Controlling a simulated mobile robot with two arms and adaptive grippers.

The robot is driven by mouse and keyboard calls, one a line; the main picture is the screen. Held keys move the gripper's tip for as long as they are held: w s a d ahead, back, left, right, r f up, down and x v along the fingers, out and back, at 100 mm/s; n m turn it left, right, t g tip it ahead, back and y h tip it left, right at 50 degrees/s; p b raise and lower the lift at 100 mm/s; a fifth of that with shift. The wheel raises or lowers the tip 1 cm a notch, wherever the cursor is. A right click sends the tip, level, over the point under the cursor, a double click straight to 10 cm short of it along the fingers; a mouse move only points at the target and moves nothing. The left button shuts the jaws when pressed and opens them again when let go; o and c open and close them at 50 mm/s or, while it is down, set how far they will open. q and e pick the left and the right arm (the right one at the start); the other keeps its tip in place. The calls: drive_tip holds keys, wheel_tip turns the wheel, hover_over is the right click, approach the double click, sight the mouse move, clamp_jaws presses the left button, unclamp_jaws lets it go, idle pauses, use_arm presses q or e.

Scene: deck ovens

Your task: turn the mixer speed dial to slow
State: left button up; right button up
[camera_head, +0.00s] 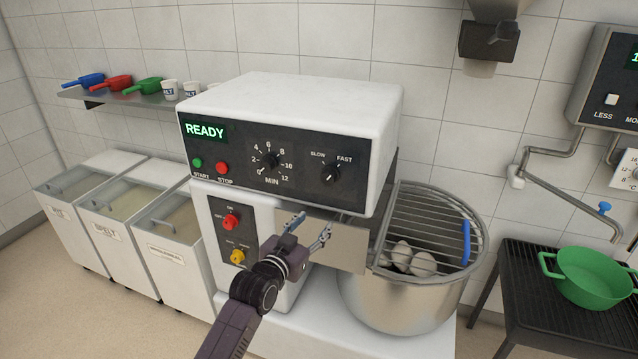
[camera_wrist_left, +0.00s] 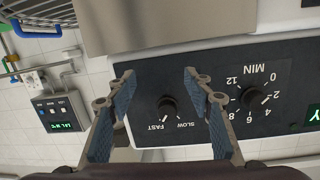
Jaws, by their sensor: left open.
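The mixer speed dial (camera_head: 330,174) is a black round knob on the dark control panel, under the labels SLOW and FAST. Its small mark seems to point up and right, towards FAST. My left gripper (camera_head: 311,226) is open and empty, below and a little left of the dial in the head view. In the left wrist view, where the lettering is upside down, the dial (camera_wrist_left: 168,105) shows between the two spread fingers of the gripper (camera_wrist_left: 158,75). The fingers do not appear to touch it. My right gripper is out of view.
The timer dial (camera_head: 270,161), stop button (camera_head: 222,168) and READY display (camera_head: 205,130) share the panel. Red (camera_head: 231,222) and yellow (camera_head: 237,256) knobs sit lower. The steel bowl (camera_head: 405,300) with its wire guard stands right of the gripper.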

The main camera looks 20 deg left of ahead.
use_arm(q)
drive_tip(key=t, duration=0.2)
approach(326, 179)
drive_tip(key=w, duration=0.1)
drive_tip(key=shift+w+d+r+p, duration=0.15)
drive_tip(key=shift+w+p, duration=0.15)
drive_tip(key=shift+w, duration=1.05)
drive_tip(key=shift+w+d+f+p, duration=0.1)
drive_tip(key=shift+w+p, duration=0.2)
drive_tip(key=shift+w, duration=1.05)
drive_tip(key=shift+w+d+r+p, duration=0.15)
drive_tip(key=shift+w+p, duration=0.15)
drive_tip(key=shift+w, duration=1.1)
drive_tip(key=c, duration=1.2)
